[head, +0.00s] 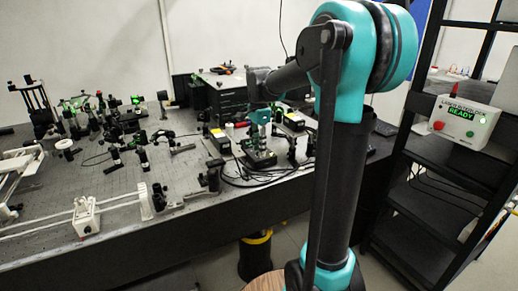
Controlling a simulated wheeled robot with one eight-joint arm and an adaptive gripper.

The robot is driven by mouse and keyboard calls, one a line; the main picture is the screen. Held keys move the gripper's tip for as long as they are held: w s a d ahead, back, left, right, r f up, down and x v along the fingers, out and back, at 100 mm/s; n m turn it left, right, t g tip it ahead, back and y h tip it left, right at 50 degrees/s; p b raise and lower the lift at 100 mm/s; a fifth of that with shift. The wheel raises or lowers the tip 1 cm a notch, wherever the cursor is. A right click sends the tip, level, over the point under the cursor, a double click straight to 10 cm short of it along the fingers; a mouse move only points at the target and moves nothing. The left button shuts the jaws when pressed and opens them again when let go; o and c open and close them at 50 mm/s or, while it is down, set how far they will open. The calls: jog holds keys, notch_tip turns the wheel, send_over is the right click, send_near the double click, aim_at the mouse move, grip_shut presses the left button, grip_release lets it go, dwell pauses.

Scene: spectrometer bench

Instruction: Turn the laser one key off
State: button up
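My arm reaches away over the optical bench, and its far end with my gripper (260,125) is small in the head view. The fingers are too small and cluttered to tell open from shut. Black boxes with yellow labels stand beside it, one to the left (218,141) and one to the right (293,121). I cannot make out a key on either, nor tell which is laser one. A white control box (462,122) on the right has a red button, a green light and a green sign reading READY.
The perforated optical bench (110,182) carries many mounts, white rails (87,216) and loose cables. A black cabinet (226,97) stands behind my gripper. A black shelf rack (432,205) is at the right. Open floor shows between bench and rack.

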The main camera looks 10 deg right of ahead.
jog(key=shift+f, duration=0.45)
grip_shut()
jog(key=shift+n, duration=0.3)
jog(key=n, duration=1.1)
jog(key=shift+n, duration=0.4)
jog(key=n, duration=0.5)
jog(key=shift+n, duration=0.4)
